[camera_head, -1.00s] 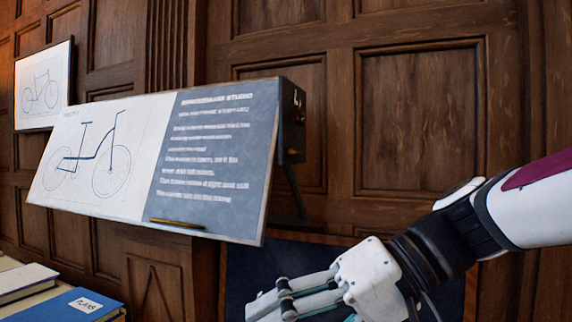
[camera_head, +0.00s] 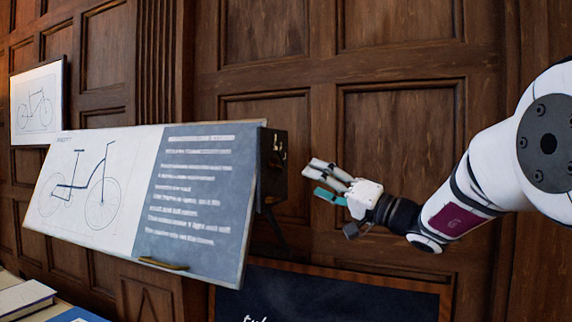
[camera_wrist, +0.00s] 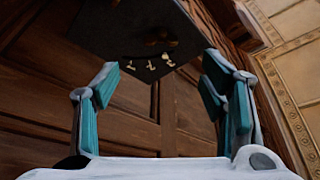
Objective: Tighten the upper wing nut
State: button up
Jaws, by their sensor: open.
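The drafting board (camera_head: 100,195) is tilted, with a bicycle drawing on its left and a grey text panel on its right. A dark box-like bracket (camera_head: 271,175) sits behind its right edge. Small pale metal fittings (camera_head: 281,157) show on the bracket's side face, and the wrist view shows several of them (camera_wrist: 150,66) in a row. They may be the wing nuts; I cannot tell which is the upper one. My gripper (camera_head: 316,180) is open and empty, right of the bracket and apart from it. In the wrist view the fingers (camera_wrist: 158,80) frame the bracket beyond them.
A dark chalkboard (camera_head: 330,292) with a wooden frame stands below. Wood panelling (camera_head: 400,150) lies behind my arm. A framed bicycle drawing (camera_head: 38,103) hangs at the left, and books (camera_head: 25,298) lie at lower left. Clear space separates my gripper from the bracket.

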aim_at(280, 166)
jog(key=p+x, duration=0.2)
jog(key=x, duration=0.8)
jog(key=shift+w+a+r, duration=0.1)
jog(key=shift+w+a, duration=0.1)
jog(key=shift+a, duration=0.1)
jog(key=shift+c, duration=0.2)
jog(key=c, duration=1.1)
